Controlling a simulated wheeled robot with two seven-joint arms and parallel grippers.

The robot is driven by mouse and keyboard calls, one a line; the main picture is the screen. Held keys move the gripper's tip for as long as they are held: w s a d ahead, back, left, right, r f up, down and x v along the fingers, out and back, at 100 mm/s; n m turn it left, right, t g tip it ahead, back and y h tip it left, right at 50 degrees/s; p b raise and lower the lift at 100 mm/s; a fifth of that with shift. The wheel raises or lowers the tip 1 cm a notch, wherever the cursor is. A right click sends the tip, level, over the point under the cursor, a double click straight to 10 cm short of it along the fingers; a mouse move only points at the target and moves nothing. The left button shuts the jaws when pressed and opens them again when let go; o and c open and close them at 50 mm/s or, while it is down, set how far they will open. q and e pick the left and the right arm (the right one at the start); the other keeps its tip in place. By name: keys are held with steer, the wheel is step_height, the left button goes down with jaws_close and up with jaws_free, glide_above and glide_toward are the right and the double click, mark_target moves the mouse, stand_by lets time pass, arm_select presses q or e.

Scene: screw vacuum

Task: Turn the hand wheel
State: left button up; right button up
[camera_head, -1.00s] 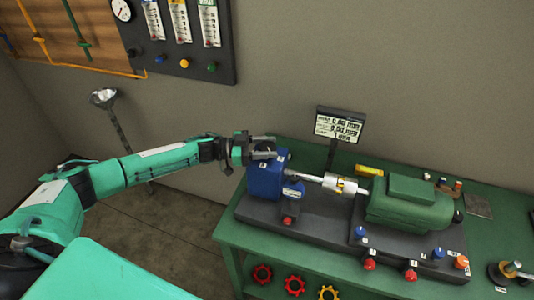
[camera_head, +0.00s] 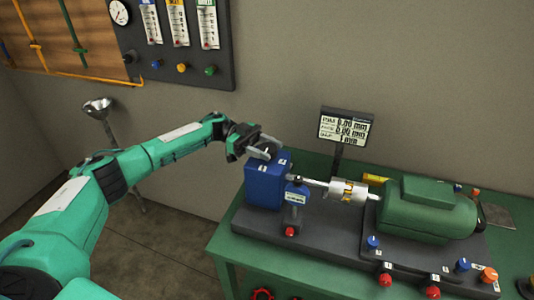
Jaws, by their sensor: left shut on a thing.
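A metal shaft with a silver coupling (camera_head: 347,191) runs from the blue block to the green motor (camera_head: 418,204). My right gripper is not in view.
A small display (camera_head: 345,127) stands on a post behind the coupling. Orange, red and blue knobs line the dark base (camera_head: 325,232) at the front. A gauge panel (camera_head: 176,60) hangs on the wall, upper left. A metal funnel on a stand (camera_head: 98,106) is behind my left arm.

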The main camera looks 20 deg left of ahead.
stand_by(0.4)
arm_select(q)
steer(key=o, duration=1)
steer(key=shift+d, duration=0.1)
steer(key=shift+c, duration=0.2)
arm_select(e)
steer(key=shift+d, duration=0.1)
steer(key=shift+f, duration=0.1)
arm_select(q)
steer(key=shift+a, duration=0.2)
steer(key=w+a+b, duration=0.3)
steer(key=a+b, duration=0.2)
steer(key=a, duration=0.8)
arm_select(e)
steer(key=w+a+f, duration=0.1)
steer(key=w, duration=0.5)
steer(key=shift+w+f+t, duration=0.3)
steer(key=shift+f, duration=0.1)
arm_select(q)
steer(key=shift+a+r, duration=0.1)
steer(key=shift+a, duration=0.05)
